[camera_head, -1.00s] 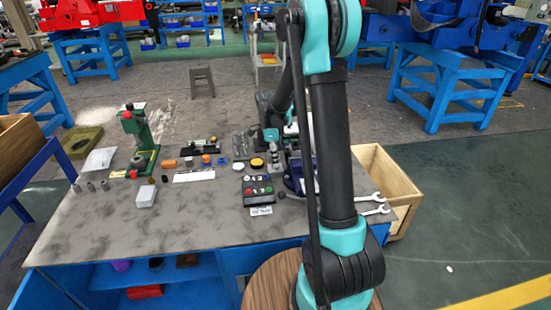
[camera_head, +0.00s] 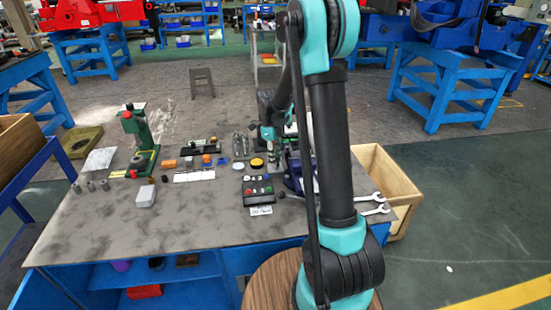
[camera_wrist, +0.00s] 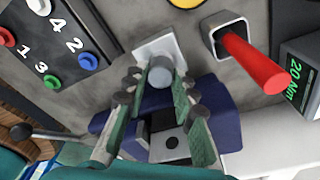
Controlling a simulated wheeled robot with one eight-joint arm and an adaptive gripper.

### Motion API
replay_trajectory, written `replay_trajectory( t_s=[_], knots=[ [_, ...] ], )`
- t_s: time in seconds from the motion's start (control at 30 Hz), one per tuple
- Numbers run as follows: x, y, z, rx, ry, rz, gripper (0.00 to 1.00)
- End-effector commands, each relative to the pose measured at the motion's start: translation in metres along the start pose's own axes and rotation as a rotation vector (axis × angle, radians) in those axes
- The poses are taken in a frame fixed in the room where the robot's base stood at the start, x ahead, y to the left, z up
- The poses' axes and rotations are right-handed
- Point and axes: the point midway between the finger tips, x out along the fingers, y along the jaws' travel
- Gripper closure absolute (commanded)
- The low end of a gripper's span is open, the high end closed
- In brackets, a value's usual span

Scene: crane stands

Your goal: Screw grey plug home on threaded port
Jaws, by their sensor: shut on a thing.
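The grey plug (camera_wrist: 161,71) is a round, pale grey piece between the fingertips of my gripper (camera_wrist: 160,82) in the wrist view. The green-padded fingers are shut on its sides. A light square plate (camera_wrist: 155,46) shows just behind it. A dark blue vise (camera_wrist: 224,118) lies below and around the fingers, and its blue body also shows in the head view (camera_head: 293,180), partly behind my arm. I cannot make out the threaded port or whether the plug touches it.
A board with numbered coloured buttons (camera_wrist: 62,42) stands left in the wrist view. A red handle (camera_wrist: 252,64) sticks out of a square holder (camera_wrist: 226,28) at right, beside a 20 Nm display (camera_wrist: 303,72). Two wrenches (camera_head: 374,203) lie at the bench's right edge. The bench's front left is clear.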

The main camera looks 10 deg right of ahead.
Motion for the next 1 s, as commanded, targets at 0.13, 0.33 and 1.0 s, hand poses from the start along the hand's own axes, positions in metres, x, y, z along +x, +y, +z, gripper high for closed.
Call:
replay_trajectory(
  t_s=[0.13, 0.33, 1.0],
  knots=[
    [0.0001, -0.0004, -0.0002, 0.15, 0.0, 0.019, 1.0],
    [0.0003, -0.0002, -0.0006, 0.376, 0.0, 0.047, 1.0],
    [0.0003, 0.0, -0.0002, 0.426, -0.001, 0.052, 0.5]
  ],
)
